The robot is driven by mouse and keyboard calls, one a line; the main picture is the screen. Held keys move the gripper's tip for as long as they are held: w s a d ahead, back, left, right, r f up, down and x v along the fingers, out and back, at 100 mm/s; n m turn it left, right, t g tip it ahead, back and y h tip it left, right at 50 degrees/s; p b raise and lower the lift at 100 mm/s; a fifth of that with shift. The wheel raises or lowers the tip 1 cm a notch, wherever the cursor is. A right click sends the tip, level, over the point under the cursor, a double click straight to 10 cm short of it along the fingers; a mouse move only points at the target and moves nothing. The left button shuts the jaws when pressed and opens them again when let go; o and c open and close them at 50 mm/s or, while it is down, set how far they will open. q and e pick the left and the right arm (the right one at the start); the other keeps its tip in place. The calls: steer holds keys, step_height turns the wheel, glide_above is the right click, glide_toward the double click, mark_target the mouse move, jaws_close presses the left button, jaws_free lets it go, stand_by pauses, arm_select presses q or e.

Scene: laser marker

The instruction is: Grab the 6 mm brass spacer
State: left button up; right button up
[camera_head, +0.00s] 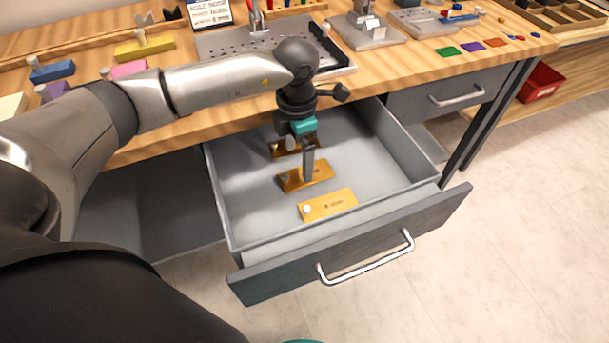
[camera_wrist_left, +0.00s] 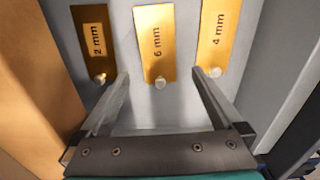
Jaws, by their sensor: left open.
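I cannot tell the height between fingertips and plate. My right gripper is out of view.
The 2 mm spacer (camera_wrist_left: 94,38) and the 4 mm spacer (camera_wrist_left: 217,38) lie on either side. Grey drawer walls (camera_head: 219,208) surround them. The wooden benchtop (camera_head: 415,64) behind holds fixtures and coloured blocks. The drawer's right part is clear.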

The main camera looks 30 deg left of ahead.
mark_target(299, 177)
arm_select(q)
steer(key=shift+a+f+b, duration=0.1)
steer(key=shift+f+b, duration=0.55)
steer(key=shift+f, duration=0.8)
steer(key=shift+f+b, duration=0.4)
steer(key=shift+f, duration=0.8)
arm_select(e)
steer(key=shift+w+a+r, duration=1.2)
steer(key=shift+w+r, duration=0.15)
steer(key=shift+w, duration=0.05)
arm_select(q)
steer(key=shift+w+r, duration=0.1)
jaws_close()
